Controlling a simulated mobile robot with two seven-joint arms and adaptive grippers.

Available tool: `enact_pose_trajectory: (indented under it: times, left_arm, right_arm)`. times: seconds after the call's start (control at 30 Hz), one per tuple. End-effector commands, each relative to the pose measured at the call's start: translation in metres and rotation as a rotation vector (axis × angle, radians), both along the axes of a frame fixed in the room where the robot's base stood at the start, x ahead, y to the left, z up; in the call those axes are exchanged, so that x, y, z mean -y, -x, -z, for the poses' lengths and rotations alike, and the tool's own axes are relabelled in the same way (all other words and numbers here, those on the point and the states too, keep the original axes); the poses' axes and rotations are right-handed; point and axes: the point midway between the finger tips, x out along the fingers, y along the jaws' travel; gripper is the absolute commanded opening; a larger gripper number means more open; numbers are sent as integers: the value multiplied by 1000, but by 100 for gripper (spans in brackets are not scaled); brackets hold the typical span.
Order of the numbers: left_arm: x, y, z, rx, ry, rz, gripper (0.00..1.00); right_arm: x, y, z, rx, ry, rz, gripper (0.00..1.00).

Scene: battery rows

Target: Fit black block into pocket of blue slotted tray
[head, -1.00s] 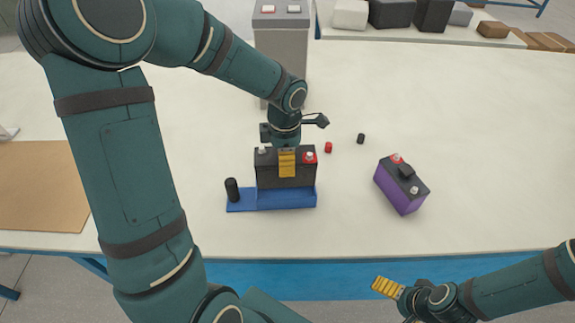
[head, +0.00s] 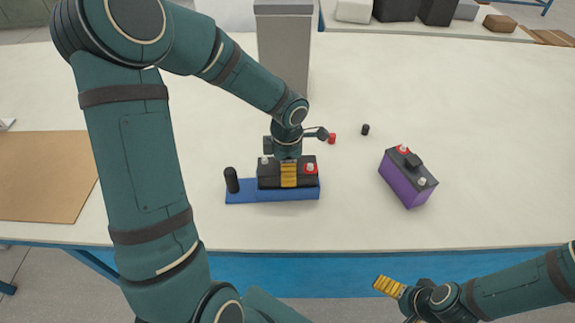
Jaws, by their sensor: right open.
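The black block (head: 268,177), a battery with a red and a grey terminal on top, sits low in the pocket of the blue slotted tray (head: 241,197). The tray's front wall hides the block's lower part. My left gripper (head: 289,172) is over the block from above, with a yellow finger against its front face; the far finger is hidden. It looks shut on the block. My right gripper (head: 390,288) is open and empty past the table's front edge at the bottom right, with one yellow finger clearly showing.
A black cylinder (head: 232,180) stands on the tray's left end. A purple and black battery (head: 406,180) stands to the right. A small red cap (head: 332,138) and a black cap (head: 365,129) lie behind. A grey box (head: 284,45) stands at the back; a brown board (head: 45,175) lies left.

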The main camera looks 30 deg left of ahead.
Motion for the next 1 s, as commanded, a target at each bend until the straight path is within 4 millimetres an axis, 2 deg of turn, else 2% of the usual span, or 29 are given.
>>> enact_pose_trajectory:
  times: [0.2, 0.23, 0.3, 0.67, 0.77, 1.0]
  left_arm:
    - [0, -1, 2, 4, -1, 0, 24]
    - [0, 0, 2, 0, 0, 0, 80]
    - [0, 0, 2, 0, 0, 0, 100]
    - [0, 0, -1, -1, 1, 0, 100]
    - [0, -1, -13, 4, -2, 0, 100]
    - [-1, -1, -63, 5, -2, -1, 100]
  right_arm:
    - [0, -1, 4, 2, 0, 1, 100]
    - [0, -1, 3, 2, 0, 1, 100]
    - [0, -1, 3, 2, 0, 1, 100]
    - [0, 0, -1, 1, 0, 0, 100]
    - [0, 0, -4, -1, 0, 0, 100]
    - [0, 3, -16, -6, -1, -1, 100]
